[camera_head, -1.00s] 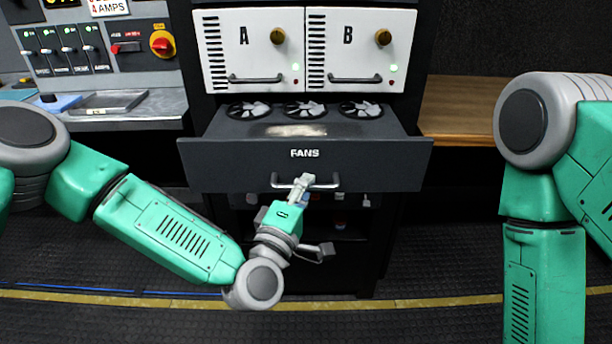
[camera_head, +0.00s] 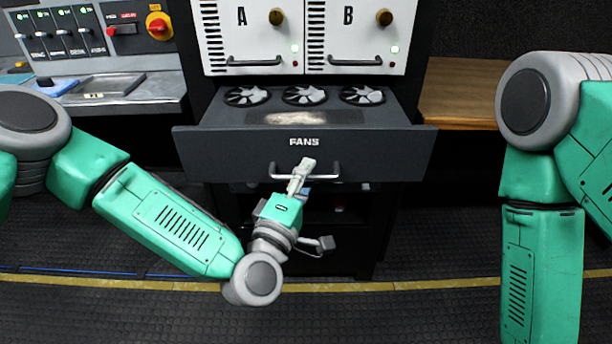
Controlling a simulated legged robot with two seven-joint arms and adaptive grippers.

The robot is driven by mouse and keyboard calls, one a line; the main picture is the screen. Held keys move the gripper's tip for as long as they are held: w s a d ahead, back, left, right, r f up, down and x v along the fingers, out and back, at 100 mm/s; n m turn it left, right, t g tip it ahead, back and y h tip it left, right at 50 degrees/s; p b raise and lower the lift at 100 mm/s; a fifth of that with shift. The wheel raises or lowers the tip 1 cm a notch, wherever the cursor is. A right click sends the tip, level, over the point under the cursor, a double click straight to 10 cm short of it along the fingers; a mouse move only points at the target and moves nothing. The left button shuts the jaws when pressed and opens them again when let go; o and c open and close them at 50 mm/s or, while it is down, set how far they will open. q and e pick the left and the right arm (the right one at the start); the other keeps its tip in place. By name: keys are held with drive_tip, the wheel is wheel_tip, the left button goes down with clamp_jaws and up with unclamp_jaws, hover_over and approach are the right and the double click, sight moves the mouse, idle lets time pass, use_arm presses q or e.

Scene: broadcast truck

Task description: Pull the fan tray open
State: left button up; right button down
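The dark fan tray (camera_head: 240,152), labelled FANS, sticks out of the rack like a drawer, with three round fans showing in its top. Its silver handle (camera_head: 330,177) runs across the lower front face. My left gripper (camera_head: 303,168) is at the middle of this handle, its light grey fingers close together over the bar. It looks shut on the handle, though the fingers hide the bar there. My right arm hangs at the right; its gripper is out of view.
Two white units, A (camera_head: 232,28) and B (camera_head: 368,28), with knobs and handles sit above the tray. A switch console (camera_head: 120,85) stands at the left and a wooden top (camera_head: 465,92) at the right. The floor in front is clear.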

use_arm(q)
drive_tip(key=v, duration=1.2)
drive_tip(key=shift+f, duration=0.2)
drive_tip(key=s+a+f+m+g, duration=0.2)
drive_tip(key=s+f+m+g, duration=0.15)
drive_tip(key=f, duration=0.25)
drive_tip(key=s+a+f+m+g+y, duration=0.1)
drive_tip(key=s+f+m+g, duration=0.25)
drive_tip(key=f, duration=0.25)
drive_tip(key=s+a+f+m+g, duration=0.2)
drive_tip(key=s+f+m+g, duration=0.15)
drive_tip(key=f, duration=0.35)
drive_tip(key=s+a+f+m+g+y, duration=0.1)
drive_tip(key=s+a+g+y, duration=0.1)
drive_tip(key=a, duration=0.4)
drive_tip(key=s+a+f+g+y, duration=0.2)
drive_tip(key=s+a, duration=0.3)
drive_tip(key=a, duration=0.1)
drive_tip(key=s+a+f+m+g+y, duration=0.1)
drive_tip(key=s+a+f+g+y, duration=0.1)
drive_tip(key=a, duration=0.5)
drive_tip(key=shift+s+f+m+g+y, duration=0.3)
drive_tip(key=shift+s+g+y, duration=0.25)
drive_tip(key=shift+s, duration=0.3)
drive_tip(key=shift+w, duration=0.1)
